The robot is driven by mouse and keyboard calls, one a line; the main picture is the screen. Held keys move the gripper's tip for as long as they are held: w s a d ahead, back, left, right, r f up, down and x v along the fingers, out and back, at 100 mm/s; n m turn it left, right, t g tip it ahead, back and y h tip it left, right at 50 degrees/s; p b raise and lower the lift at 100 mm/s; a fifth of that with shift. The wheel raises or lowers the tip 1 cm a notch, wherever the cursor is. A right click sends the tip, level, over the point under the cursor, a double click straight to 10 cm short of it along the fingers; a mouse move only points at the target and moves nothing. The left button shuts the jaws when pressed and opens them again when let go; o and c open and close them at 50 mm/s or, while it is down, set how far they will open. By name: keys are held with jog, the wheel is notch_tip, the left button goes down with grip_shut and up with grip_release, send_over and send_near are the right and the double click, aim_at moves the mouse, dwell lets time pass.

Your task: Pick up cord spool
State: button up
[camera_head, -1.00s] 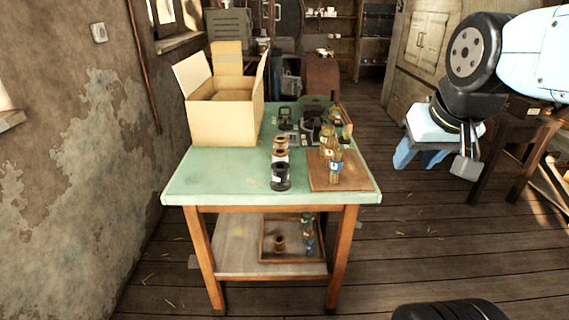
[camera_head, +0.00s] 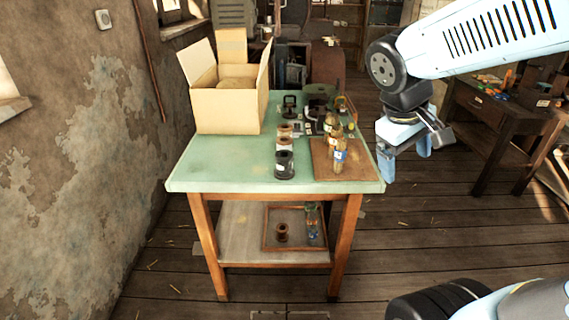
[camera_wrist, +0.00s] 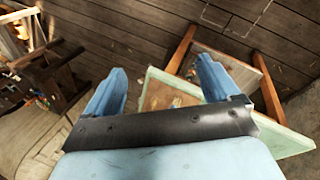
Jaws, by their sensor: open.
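A column of small spools stands near the middle of the green table top. The nearest is a black spool (camera_head: 284,165); behind it are a pale-banded spool (camera_head: 284,146) and a brown one (camera_head: 285,131). Another brown spool (camera_head: 281,232) is in a wooden tray on the lower shelf. I cannot tell which of these is the cord spool. My gripper (camera_head: 406,160) hangs off the table's right side, apart from all spools. Its blue fingers, also in the wrist view (camera_wrist: 160,85), are open with nothing held between them.
The green table (camera_head: 225,165) carries an open cardboard box (camera_head: 226,111) at back left. Several bottles (camera_head: 340,157) stand on a wooden board (camera_head: 358,176) at right, between my gripper and the spools. A plaster wall is at left. A dark bench (camera_head: 482,115) stands at right. Floor shows between.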

jog(key=w+a+f+n+h, duration=0.1)
jog(key=w+f+n+h, duration=0.35)
jog(key=w+n, duration=0.2)
jog(key=n+t, duration=1.5)
jog(key=n, duration=0.5)
send_near(286, 156)
jog(key=shift+y, duration=0.45)
jog(key=x, duration=0.5)
jog(key=shift+s+d+r, duration=0.1)
jog(key=shift+d+r, duration=0.15)
jog(key=shift+r, duration=0.1)
jog(key=shift+f+x, duration=0.15)
jog(key=shift+x, duration=1.15)
jog(key=shift+f+x, duration=0.2)
jog(key=shift+x, duration=1.15)
jog(key=c, duration=1.1)
jog(key=shift+r, duration=0.1)
